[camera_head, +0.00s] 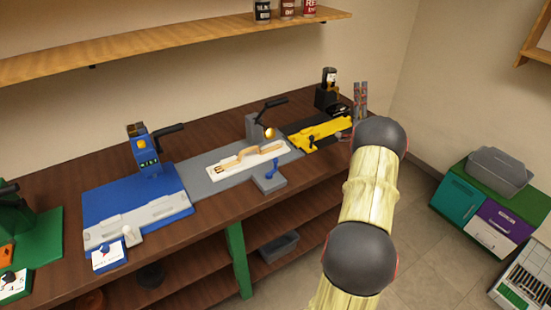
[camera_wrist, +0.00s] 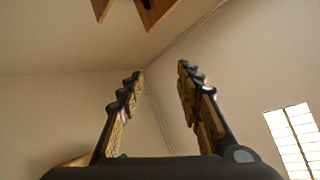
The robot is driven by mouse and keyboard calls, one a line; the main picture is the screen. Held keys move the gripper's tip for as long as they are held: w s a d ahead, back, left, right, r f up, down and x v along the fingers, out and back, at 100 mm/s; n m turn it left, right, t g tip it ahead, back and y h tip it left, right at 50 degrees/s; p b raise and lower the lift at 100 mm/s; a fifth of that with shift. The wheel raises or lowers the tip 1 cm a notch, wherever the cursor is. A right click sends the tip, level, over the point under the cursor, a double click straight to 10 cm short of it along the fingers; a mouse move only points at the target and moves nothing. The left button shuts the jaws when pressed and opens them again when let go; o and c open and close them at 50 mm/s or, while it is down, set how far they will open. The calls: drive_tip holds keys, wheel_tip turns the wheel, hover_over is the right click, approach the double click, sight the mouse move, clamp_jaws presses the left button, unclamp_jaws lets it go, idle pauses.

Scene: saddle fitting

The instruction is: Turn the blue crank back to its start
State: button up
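The blue crank (camera_head: 271,168) is small in the head view. It stands on a grey block at the front edge of the grey fixture (camera_head: 205,183), which is in the middle of the bench. A pale strap with a buckle (camera_head: 248,159) lies on that fixture. My gripper (camera_wrist: 160,70) is open in the wrist view, its two fingers apart with nothing between them. It points up at the wall and ceiling, away from the crank. In the head view, two thin upright strips behind my arm look like its fingers, clear of the crank.
A blue station (camera_head: 120,205) stands left of the grey fixture, and a black and yellow one (camera_head: 320,132) stands right. A black-handled lever (camera_head: 268,108) rises behind the strap. A shelf (camera_head: 170,42) with cans hangs above. Open floor lies right of the bench (camera_head: 215,220).

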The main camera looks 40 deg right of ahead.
drive_tip(key=w+a+f+n+t+y, duration=0.4)
drive_tip(key=a+f+n+y, duration=0.1)
drive_tip(key=n+y, duration=0.3)
drive_tip(key=n+g+y, duration=0.5)
drive_tip(key=n+y, duration=1.3)
approach(275, 161)
drive_tip(key=shift+w+a+f, duration=0.1)
drive_tip(key=shift+w+f, duration=0.1)
drive_tip(key=shift+w, duration=0.4)
drive_tip(key=shift+w+a+f, duration=0.1)
drive_tip(key=shift+w+f, duration=0.1)
drive_tip(key=shift+w, duration=0.45)
drive_tip(key=shift+w+d+f+n+t+h, duration=0.1)
drive_tip(key=shift+n+t+h, duration=0.2)
drive_tip(key=shift+n, duration=0.2)
drive_tip(key=shift+w, duration=0.25)
drive_tip(key=shift+b+x, duration=0.8)
drive_tip(key=shift+x, duration=2.8)
drive_tip(key=shift+c, duration=0.2)
drive_tip(key=c, duration=0.7)
clamp_jaws()
